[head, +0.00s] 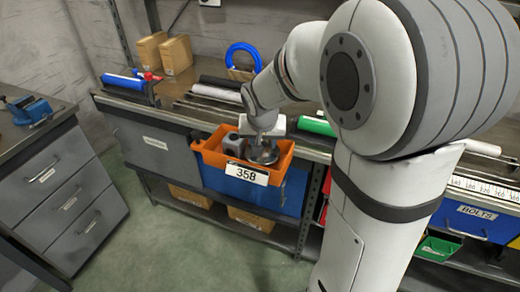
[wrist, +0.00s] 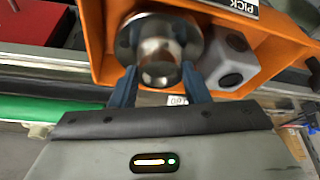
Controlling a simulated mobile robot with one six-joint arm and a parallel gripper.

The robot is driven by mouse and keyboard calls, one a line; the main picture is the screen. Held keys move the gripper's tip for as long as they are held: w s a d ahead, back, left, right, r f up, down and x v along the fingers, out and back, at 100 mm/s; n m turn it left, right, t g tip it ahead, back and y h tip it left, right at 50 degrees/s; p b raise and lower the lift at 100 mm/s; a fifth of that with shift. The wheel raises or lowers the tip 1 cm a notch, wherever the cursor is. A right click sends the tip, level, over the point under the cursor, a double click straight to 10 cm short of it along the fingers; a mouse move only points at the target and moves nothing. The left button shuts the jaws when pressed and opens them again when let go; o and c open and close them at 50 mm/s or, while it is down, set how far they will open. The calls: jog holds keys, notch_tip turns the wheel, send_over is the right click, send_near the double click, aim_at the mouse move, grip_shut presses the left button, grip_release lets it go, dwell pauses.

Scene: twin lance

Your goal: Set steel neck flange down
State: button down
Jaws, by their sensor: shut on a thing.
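The steel neck flange (wrist: 158,58) is a shiny round metal piece with a wide rim and a narrower neck. My gripper (wrist: 160,85) is shut on its neck, with one blue-grey finger on each side. In the head view the flange (head: 262,153) shows below my gripper (head: 262,138), within the outline of the orange bin (head: 212,158) labelled 358. I cannot tell whether the flange touches the bin floor. A grey block with round holes (wrist: 232,60) lies beside the flange in the bin; it also shows in the head view (head: 232,142).
The bin sits at the front of a workbench above a blue drawer (head: 290,195). A green cylinder (head: 316,126) and a white roll (head: 216,93) lie on the bench near it. Cardboard boxes (head: 176,55) and a blue ring (head: 243,50) stand behind.

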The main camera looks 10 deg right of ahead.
jog(key=shift+f, duration=1.45)
jog(key=shift+f+b, duration=0.2)
jog(key=shift+b, duration=0.15)
jog(key=c, duration=0.8)
grip_release()
